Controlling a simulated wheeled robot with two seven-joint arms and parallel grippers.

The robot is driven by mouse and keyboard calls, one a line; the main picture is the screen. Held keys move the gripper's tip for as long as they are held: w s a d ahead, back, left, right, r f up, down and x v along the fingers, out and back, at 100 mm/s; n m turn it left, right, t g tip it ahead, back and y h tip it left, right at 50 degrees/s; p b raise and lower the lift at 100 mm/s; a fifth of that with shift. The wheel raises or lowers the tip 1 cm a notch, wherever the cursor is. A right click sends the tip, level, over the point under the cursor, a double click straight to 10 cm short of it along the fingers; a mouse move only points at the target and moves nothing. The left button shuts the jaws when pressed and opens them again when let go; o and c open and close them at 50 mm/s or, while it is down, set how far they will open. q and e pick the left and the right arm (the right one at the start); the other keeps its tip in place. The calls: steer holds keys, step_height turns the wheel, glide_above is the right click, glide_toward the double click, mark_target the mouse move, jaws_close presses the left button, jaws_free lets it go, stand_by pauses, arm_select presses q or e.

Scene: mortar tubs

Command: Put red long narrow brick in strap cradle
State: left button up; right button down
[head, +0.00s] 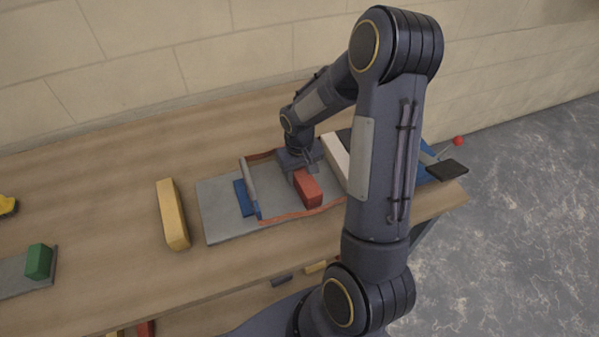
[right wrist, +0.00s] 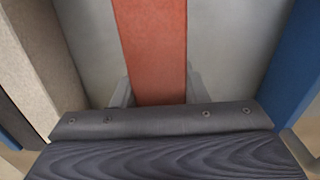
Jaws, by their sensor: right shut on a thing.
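The red long narrow brick (head: 308,189) is under my right gripper (head: 303,172), over the grey board of the strap cradle. In the right wrist view the red brick (right wrist: 152,50) lies between the two fingers of my right gripper (right wrist: 158,92), which is shut on it. The strap cradle (head: 218,222) has a grey board, orange-brown straps and a grey bar at its left. I cannot tell whether the brick rests on the board or is a little above it. My left gripper is not in view.
A yellow brick (head: 172,214) stands left of the cradle. A blue piece (head: 244,198) lies by the grey bar, and a pale block (head: 337,158) is on the right. A green block (head: 38,262) sits on a grey plate at the far left. The bench between is clear.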

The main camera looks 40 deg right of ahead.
steer(key=shift+f, duration=0.1)
steer(key=c, duration=0.8)
jaws_free()
steer(key=shift+o, duration=0.2)
step_height(320, 180, up, 6)
steer(key=shift+r, duration=0.25)
steer(key=shift+s+a+r, duration=0.1)
steer(key=shift+r, duration=0.75)
steer(key=s+a+r+t+y, duration=0.2)
steer(key=s+a+r, duration=0.3)
steer(key=s, duration=0.3)
steer(key=s+a+r+n+t+y, duration=0.1)
steer(key=s+a+r+t, duration=0.2)
steer(key=s+a+r, duration=0.3)
steer(key=s+a, duration=0.2)
steer(key=s, duration=0.1)
steer(key=shift+a+t+y, duration=0.2)
steer(key=shift+t+y, duration=0.1)
steer(key=shift+y, duration=0.1)
